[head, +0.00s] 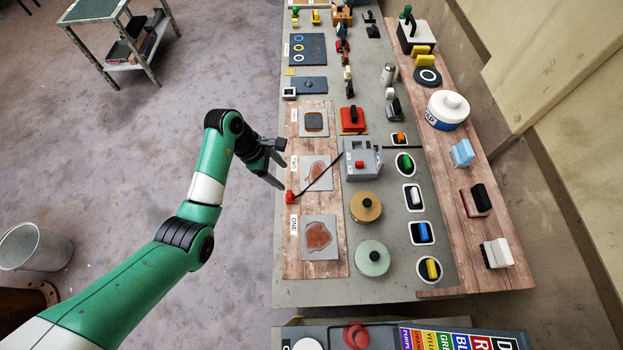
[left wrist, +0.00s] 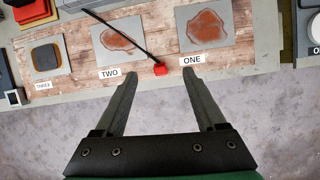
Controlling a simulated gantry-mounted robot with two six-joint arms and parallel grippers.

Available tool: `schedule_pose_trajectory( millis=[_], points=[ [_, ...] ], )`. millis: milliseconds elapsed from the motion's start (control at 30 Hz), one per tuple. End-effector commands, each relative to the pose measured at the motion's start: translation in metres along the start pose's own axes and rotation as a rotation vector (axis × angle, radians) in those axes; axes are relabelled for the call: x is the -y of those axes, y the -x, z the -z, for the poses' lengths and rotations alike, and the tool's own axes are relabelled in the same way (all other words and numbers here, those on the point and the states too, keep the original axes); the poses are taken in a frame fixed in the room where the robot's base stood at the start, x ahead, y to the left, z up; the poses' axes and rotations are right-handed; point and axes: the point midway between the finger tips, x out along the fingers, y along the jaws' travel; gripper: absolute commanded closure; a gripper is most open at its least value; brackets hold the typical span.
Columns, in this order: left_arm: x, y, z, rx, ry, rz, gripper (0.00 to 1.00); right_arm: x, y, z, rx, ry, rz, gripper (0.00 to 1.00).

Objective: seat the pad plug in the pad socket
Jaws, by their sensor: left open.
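A small red plug (head: 289,197), which I take as the pad plug, lies at the wooden board's front edge between labels ONE and TWO. A black cord runs from it toward a grey box (head: 357,160) with a red button. In the left wrist view the plug (left wrist: 160,69) shows just beyond and between my fingertips. My left gripper (head: 284,166) is open and empty, its fingers spread at the bench's left edge, apart from the plug. I cannot make out the pad socket for certain. My right gripper is not in view.
Grey plates with brown patches (head: 318,237) lie on the wooden board (head: 297,262). Beige (head: 366,206) and pale green (head: 372,258) round pieces stand beside it. Coloured rocker switches (head: 421,232) line the bench. The floor left of the bench is clear near the gripper.

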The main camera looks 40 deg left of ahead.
Motion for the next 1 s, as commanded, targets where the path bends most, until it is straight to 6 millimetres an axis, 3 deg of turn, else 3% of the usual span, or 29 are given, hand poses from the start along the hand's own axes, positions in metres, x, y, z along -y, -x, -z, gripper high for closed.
schedule_pose_trajectory(
  millis=[33, 233, 433, 700, 1000],
  points=[
    [0.002, -0.020, 0.020, -0.003, 0.030, 0.010, 0.28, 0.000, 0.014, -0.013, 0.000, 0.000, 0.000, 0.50],
    [-0.001, -0.031, 0.051, -0.003, 0.085, -0.001, 0.28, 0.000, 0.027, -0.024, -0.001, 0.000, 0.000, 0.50],
    [-0.003, -0.033, 0.053, -0.002, 0.091, -0.005, 0.28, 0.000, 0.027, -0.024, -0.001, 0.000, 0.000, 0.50],
    [-0.002, -0.082, 0.054, -0.002, 0.090, -0.003, 0.28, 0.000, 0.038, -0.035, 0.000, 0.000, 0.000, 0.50],
    [-0.003, -0.099, 0.053, -0.001, 0.090, -0.005, 0.28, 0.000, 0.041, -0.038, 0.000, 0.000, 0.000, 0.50]
  ],
)
